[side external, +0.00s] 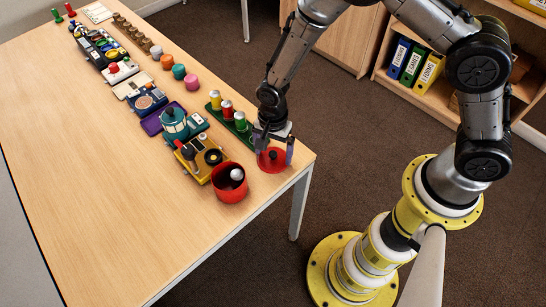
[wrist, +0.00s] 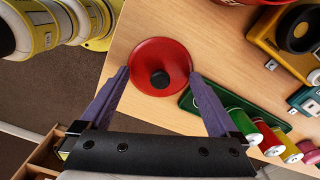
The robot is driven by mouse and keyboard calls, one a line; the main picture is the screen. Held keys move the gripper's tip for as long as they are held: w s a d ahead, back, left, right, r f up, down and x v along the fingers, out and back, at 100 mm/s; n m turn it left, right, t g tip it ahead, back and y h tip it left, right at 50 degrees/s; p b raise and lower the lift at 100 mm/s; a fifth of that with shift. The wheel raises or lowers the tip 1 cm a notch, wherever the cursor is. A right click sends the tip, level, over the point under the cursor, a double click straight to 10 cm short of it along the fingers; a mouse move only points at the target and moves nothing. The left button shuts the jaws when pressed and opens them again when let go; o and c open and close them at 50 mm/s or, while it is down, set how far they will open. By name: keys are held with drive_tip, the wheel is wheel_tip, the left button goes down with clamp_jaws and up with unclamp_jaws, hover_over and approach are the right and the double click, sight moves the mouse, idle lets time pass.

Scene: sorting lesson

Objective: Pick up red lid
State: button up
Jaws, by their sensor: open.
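The red lid (wrist: 150,52) is a round red disc with a black knob, lying on the wooden table near its corner. In the side external view the lid (side external: 264,165) is partly hidden behind my gripper (side external: 273,150). In the wrist view my gripper (wrist: 160,76) is open, with one purple finger on each side of the lid. The fingertips are close to the lid's rim; I cannot tell whether they touch it. Nothing is held.
A red pot (side external: 229,190) with a pale ball stands beside the lid. A green tray (side external: 240,133) holds yellow, red and green cans close by, near my right finger in the wrist view. Toy machines line the table; its left part is clear.

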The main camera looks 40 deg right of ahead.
drive_tip(key=shift+f, duration=0.35)
drive_tip(key=c, duration=1.3)
drive_tip(key=shift+s+f, duration=0.1)
drive_tip(key=shift+s, duration=0.05)
drive_tip(key=shift+c, duration=0.6)
